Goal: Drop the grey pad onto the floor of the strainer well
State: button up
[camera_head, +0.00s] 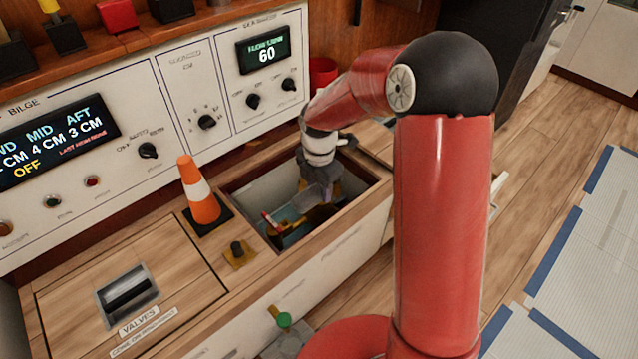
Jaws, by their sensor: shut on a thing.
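The strainer well (262,180) is an open rectangular hatch with pale inner walls, sunk in the wooden counter. My gripper (324,196) reaches down into the right part of it, below the rim. The gripper is shut on a small greyish thing that I take for the grey pad; the fingers and the shadow hide most of it, so its outline is unclear. Whether it touches the well floor cannot be told. A bluish surface and a small red and white item (270,220) show low in the well, left of the gripper.
An orange and white cone (201,194) stands on the counter just left of the well. A small black knob on a yellow base (238,252) sits by the well's front left corner. The control panel (190,95) rises behind. A red cup (323,73) stands behind my arm.

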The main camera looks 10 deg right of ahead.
aim_at(320, 195)
notch_tip(320, 195, down, 10)
jog(key=b, duration=0.5)
jog(key=shift+r, duration=0.2)
jog(key=o, duration=1)
jog(key=shift+o, duration=0.3)
jog(key=shift+s, duration=0.1)
jog(key=shift+f, duration=0.1)
notch_tip(320, 195, up, 7)
jog(key=shift+f+p, duration=0.15)
jog(key=shift+p, duration=0.3)
jog(key=shift+r, duration=0.7)
